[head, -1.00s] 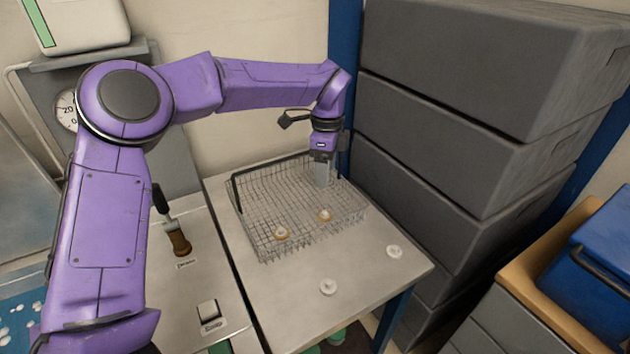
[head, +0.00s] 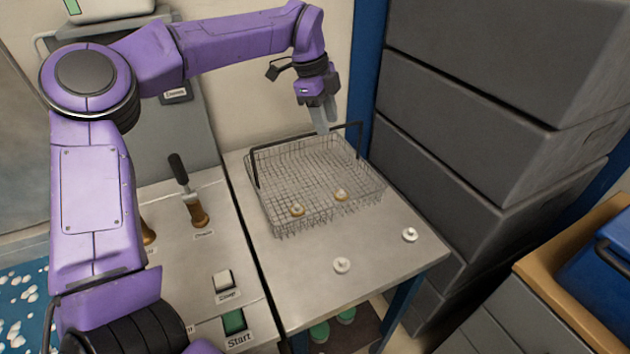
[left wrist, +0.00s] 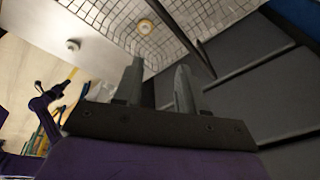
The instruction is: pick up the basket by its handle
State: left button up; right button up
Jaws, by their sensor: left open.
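The wire basket (head: 284,215) stands on the metal side table, with two small ringed pieces in it, one of them (head: 340,193). Its thin black handle (head: 256,169) stands up at the left side and runs along the back to the right. My left gripper (head: 322,130) is open and points down at the handle's back bar; I cannot tell whether they touch. In the left wrist view, the open fingers (left wrist: 159,65) are empty, and the dark handle bar (left wrist: 190,38) passes beyond the right finger. A small purple arm at that view's left appears to be my right arm; its gripper (left wrist: 66,86) is too small to read.
Two white round pieces (head: 342,265) (head: 409,234) lie on the table (head: 300,270) in front of the basket. Stacked grey boxes (head: 480,170) stand close on the right. A control panel with a lever (head: 194,208) and buttons (head: 234,322) is on the left.

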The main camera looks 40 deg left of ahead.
pick_arm(q)
jog(key=a+m, duration=0.1)
jog(key=m, duration=0.1)
jog(key=s+a+r+m+h, duration=0.1)
jog(key=a+m, duration=0.1)
jog(key=a+r+m, duration=0.1)
jog(key=m, duration=0.1)
jog(key=shift+s+a+r+t, duration=0.2)
jog(key=shift+s+t, duration=0.1)
jog(key=shift+t, duration=0.1)
jog(key=a+r+m+h, duration=0.1)
jog(key=a+m, duration=0.1)
jog(key=m, duration=1.7)
send_over(310, 135)
jog(key=s+a, duration=0.2)
jog(key=f, duration=0.4)
jog(key=shift+w+d, duration=0.15)
jog(key=shift+w, duration=0.1)
jog(key=x, duration=0.2)
jog(key=p+x, duration=0.1)
jog(key=x, duration=0.1)
jog(key=p+x, duration=0.1)
jog(key=x, duration=0.1)
jog(key=shift+w+a, duration=0.3)
jog(key=shift+a, duration=0.05)
jog(key=c, duration=0.7)
grip_shut()
jog(key=shift+r, duration=0.1)
